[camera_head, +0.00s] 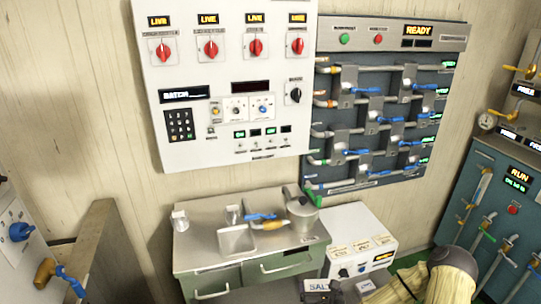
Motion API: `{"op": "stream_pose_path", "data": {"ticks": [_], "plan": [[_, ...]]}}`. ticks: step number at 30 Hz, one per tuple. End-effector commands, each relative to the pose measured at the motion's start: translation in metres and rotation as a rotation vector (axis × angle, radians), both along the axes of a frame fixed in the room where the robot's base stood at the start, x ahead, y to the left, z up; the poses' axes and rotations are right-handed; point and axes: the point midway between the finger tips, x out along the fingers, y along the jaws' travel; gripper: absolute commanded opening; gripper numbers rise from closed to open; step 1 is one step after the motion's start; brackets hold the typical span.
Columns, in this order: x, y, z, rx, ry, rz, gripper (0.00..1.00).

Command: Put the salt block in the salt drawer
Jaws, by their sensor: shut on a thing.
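A dark piece with a white label reading "SAL…" (317,286) shows at the bottom edge, cut off by the frame. I take it for the salt block, but cannot be sure. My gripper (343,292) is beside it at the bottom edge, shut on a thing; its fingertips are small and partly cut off. My cream arm comes in from the lower right. The steel bench has two green-fronted drawers, a left one (213,282) and a right one (285,261), each with a bar handle. Both look shut. I cannot read which is the salt drawer.
A white control box (349,226) stands right of the bench. Panels with switches (225,80) and valves (378,105) cover the wall behind.

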Motion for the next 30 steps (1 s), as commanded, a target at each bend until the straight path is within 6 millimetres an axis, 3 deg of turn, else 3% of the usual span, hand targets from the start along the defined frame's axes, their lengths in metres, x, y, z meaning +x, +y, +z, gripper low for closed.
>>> {"op": "stream_pose_path", "data": {"ticks": [3,16,30], "plan": [[-0.002,-0.002,0.010,0.002,-0.003,-0.006,0.47],[-0.004,-0.003,0.007,0.002,-0.002,-0.008,0.47],[-0.042,-0.003,-0.042,0.004,0.001,-0.009,0.47]]}}
